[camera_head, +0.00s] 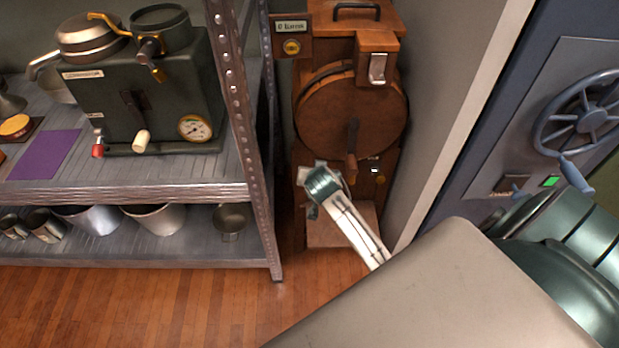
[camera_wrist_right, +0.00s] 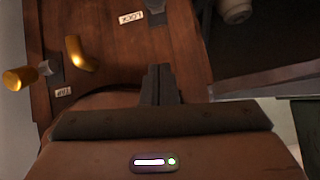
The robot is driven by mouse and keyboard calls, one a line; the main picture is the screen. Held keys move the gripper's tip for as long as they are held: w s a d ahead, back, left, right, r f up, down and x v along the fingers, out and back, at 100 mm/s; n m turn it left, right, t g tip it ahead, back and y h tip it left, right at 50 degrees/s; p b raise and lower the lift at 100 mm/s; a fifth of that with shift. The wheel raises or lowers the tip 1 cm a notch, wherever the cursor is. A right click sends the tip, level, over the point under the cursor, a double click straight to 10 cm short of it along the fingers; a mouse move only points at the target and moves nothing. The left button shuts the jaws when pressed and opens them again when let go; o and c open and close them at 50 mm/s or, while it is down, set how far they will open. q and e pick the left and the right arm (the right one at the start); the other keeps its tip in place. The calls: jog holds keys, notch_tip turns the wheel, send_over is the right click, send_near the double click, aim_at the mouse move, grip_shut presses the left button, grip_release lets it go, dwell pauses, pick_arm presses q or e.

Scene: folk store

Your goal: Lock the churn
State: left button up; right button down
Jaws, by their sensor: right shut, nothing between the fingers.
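The churn is a wooden drum (camera_head: 335,115) on a wooden stand, with a crank handle (camera_head: 351,165) on its front and a metal latch at the top. In the right wrist view a wooden panel (camera_wrist_right: 110,45) carries a label reading LOCK (camera_wrist_right: 131,18) beside a grey fitting (camera_wrist_right: 155,6). A second label, TAP (camera_wrist_right: 63,92), is near a brass spout (camera_wrist_right: 82,55) and a brass knob (camera_wrist_right: 18,78). My right gripper (camera_wrist_right: 158,72) is shut and empty in front of this panel. In the head view my right arm reaches the churn's lower front; its fingertips are hard to make out. My left gripper is out of view.
A metal shelf (camera_head: 150,190) stands left of the churn, with a dark green machine (camera_head: 150,95) on top and several metal pots below. A grey wall (camera_head: 450,80) is close on the right, then a door with a handwheel (camera_head: 585,115). Wooden floor (camera_head: 130,300) is clear in front.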

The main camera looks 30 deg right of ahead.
jog(key=x, duration=0.5)
jog(key=shift+f, duration=0.4)
jog(key=shift+s+a+f, duration=0.25)
jog(key=shift+a+f, duration=0.05)
jog(key=shift+f, duration=0.2)
jog(key=shift+s+a+f, duration=0.2)
jog(key=shift+a+f, duration=0.05)
jog(key=shift+f, duration=0.2)
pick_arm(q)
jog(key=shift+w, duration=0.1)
pick_arm(e)
jog(key=shift+s+a+f, duration=0.15)
jog(key=shift+a+f, duration=0.1)
jog(key=shift+f, duration=0.25)
